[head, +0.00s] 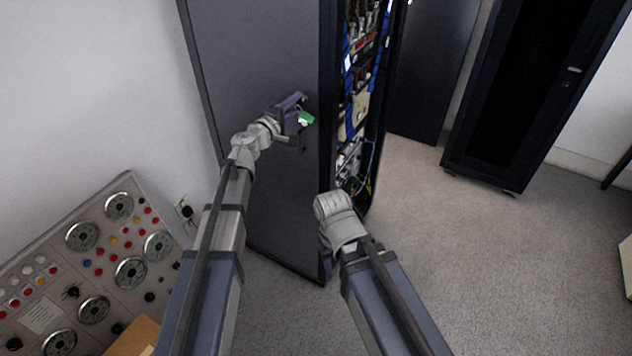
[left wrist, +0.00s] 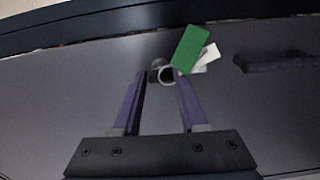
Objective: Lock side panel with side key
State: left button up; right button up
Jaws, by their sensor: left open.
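The side panel (head: 262,48) is the large dark grey face of the open cabinet and looks upright. The side key, with a green tag (head: 306,119) and a white tag, is at the panel near its right edge. In the left wrist view the key's ring (left wrist: 167,75), green tag (left wrist: 188,49) and white tag (left wrist: 208,56) lie at the fingertips. My left gripper (left wrist: 162,80) is open, its two fingers on either side of the ring. I cannot tell whether they touch it. The keyhole is hidden. My right arm is in front of the cabinet's lower corner; its gripper fingers do not show.
The cabinet's open front shows cables and modules (head: 358,105). A control panel with dials (head: 100,250) stands at lower left, near a wall outlet (head: 186,210). Another dark cabinet (head: 520,100) stands at the right. The carpet (head: 440,240) between is clear.

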pick_arm(q)
jog(key=m, duration=0.4)
jog(key=shift+d+m, duration=0.1)
jog(key=shift+m, duration=0.2)
jog(key=m, duration=0.4)
jog(key=shift+r+m, duration=0.1)
jog(key=shift+m, duration=0.2)
jog(key=m, duration=0.4)
jog(key=shift+m, duration=0.4)
jog(key=m, duration=0.3)
jog(key=v, duration=0.8)
jog(key=s+d+f+m+g+h+p, duration=0.1)
jog(key=s+d+f+m+g+p, duration=0.1)
jog(key=s+d+f+g, duration=0.25)
jog(key=s+d+f+m+g+p, duration=0.1)
jog(key=s+d+g, duration=0.2)
jog(key=s+d, duration=0.3)
jog(key=s+f+n+g+y+p, duration=0.1)
jog(key=s+f+g+y+p, duration=0.2)
jog(key=s+f+g, duration=0.3)
jog(key=shift+s+d+f+y, duration=0.3)
jog(key=shift+s+f+y, duration=0.5)
jog(key=shift+s, duration=1.95)
